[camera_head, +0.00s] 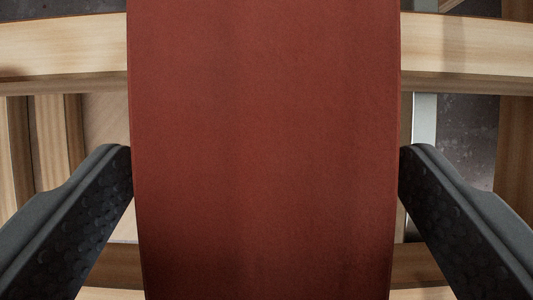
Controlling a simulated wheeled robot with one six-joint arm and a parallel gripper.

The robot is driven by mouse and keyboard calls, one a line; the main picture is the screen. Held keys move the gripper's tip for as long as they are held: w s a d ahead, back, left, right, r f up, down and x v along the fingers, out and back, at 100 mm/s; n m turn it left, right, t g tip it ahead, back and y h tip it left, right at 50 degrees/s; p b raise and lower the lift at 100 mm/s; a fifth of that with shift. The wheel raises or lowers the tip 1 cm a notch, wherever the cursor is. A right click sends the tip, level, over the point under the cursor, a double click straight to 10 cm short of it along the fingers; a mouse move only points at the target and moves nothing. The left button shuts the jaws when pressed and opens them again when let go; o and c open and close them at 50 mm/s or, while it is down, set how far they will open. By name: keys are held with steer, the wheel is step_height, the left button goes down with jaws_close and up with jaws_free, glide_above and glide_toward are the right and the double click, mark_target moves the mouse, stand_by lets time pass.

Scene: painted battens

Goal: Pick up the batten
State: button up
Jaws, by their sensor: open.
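A red painted batten (265,140) fills the middle of the view from the top edge to the bottom edge, very close to the camera. My gripper (265,165) is open, with one dark finger on each side of the batten. The left fingertip (117,160) is at the batten's left edge and the right fingertip (414,160) is at its right edge. I cannot tell whether either tip touches the wood. Both ends of the batten are out of view.
A pale bare wooden beam (62,46) runs across behind the batten and shows on both sides. More bare timbers (50,140) stand at the left. A light metal strip (424,119) and dark grey floor (468,130) show at the right.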

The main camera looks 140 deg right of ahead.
steer(key=c, duration=1.6)
steer(key=shift+r, duration=0.15)
steer(key=shift+c, duration=0.2)
